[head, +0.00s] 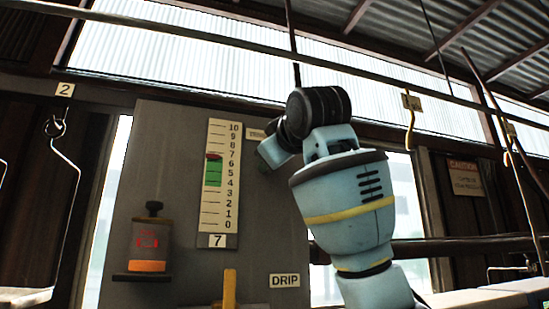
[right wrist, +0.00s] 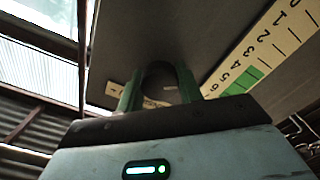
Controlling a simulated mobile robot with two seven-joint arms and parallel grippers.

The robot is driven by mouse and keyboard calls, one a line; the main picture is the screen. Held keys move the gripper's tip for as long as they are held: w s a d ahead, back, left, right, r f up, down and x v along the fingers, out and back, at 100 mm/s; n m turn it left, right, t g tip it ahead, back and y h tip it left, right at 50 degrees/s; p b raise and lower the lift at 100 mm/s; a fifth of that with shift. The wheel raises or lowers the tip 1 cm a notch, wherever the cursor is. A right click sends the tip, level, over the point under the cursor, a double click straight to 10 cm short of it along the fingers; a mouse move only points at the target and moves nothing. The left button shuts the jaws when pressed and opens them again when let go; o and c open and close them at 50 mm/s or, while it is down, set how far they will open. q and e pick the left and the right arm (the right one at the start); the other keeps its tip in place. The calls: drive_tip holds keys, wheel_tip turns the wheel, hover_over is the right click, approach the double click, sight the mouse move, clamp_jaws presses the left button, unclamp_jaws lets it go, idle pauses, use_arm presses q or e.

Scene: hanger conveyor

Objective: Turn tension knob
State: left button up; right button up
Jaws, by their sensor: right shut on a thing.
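The grey panel (head: 180,180) carries a white vertical scale (head: 218,200) numbered 0 to 10. A green band (head: 213,172) covers its middle, with a red marker (head: 214,155) at the band's top, near 7. In the right wrist view, the dark round tension knob (right wrist: 158,72) sits between the two green fingers of my right gripper (right wrist: 158,82), which is shut on it. In the head view my right arm hides the knob and fingers; part of a small label (head: 257,134) shows beside the wrist. My left gripper is in neither view.
A bottle with orange liquid (head: 147,266) stands on a small shelf at the panel's left. A yellow handle (head: 229,290) rises at the lower edge beside the DRIP label (head: 284,281). Wire hangers (head: 62,130) and yellow hooks (head: 409,125) hang near an overhead rail.

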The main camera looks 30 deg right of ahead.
idle(0.5)
drive_tip(key=o, duration=1)
drive_tip(key=v, duration=0.7)
drive_tip(key=shift+s+a, duration=0.15)
drive_tip(key=shift+s, duration=0.25)
